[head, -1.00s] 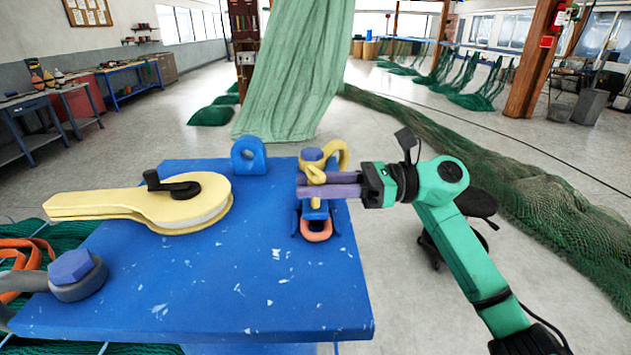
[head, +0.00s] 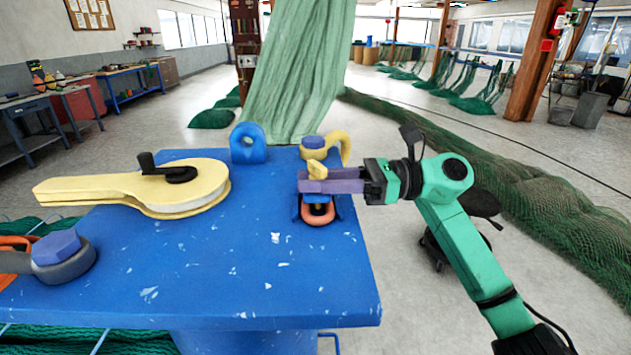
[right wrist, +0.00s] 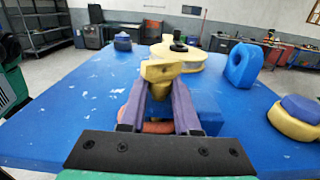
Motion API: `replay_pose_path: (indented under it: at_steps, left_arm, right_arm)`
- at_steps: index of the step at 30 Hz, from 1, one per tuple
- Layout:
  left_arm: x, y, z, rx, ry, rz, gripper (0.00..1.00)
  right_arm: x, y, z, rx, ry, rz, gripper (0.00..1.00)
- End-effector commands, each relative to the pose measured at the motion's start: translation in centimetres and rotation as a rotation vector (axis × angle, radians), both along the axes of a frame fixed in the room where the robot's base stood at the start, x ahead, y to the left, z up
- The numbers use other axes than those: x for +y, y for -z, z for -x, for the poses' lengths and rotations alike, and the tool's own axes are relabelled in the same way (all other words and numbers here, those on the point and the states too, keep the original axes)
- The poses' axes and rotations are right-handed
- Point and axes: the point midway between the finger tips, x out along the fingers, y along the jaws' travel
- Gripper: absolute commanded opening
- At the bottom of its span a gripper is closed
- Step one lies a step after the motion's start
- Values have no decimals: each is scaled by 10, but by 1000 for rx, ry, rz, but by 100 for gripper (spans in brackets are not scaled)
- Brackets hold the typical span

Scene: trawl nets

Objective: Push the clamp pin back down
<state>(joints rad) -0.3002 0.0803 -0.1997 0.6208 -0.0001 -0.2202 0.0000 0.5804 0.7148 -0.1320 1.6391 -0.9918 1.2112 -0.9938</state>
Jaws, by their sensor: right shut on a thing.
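The yellow clamp pin (head: 317,168) stands upright in the blue clamp (head: 300,208) near the far right of the blue table. My right gripper (head: 302,181) reaches in from the right, its purple fingers shut on the pin below its wide head. In the right wrist view the pin's head (right wrist: 161,70) rises above and between the fingers of the right gripper (right wrist: 160,88). An orange ring (head: 318,214) sits at the clamp's near side, under the fingers. The pin's lower part is largely hidden. My left gripper is out of view.
The blue table (head: 230,270) is clear in front. A yellow block with a black crank (head: 165,190) lies at left. A grey shackle (head: 65,262) is at front left.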

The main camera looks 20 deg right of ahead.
Motion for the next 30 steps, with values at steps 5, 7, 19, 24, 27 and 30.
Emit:
replay_pose_path:
  at_steps: [5,7,19,24,27,30]
  left_arm:
    - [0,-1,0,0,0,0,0]
    - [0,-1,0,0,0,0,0]
    - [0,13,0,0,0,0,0]
    - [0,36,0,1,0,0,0]
    - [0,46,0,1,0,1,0]
    - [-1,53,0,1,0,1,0]
  right_arm:
    - [0,0,0,1,1,3,60]
    - [0,1,0,2,1,3,60]
    - [-19,6,4,2,3,6,60]
    - [-65,9,15,3,6,7,60]
    - [-95,8,23,2,6,6,60]
    - [-119,6,30,1,5,4,60]
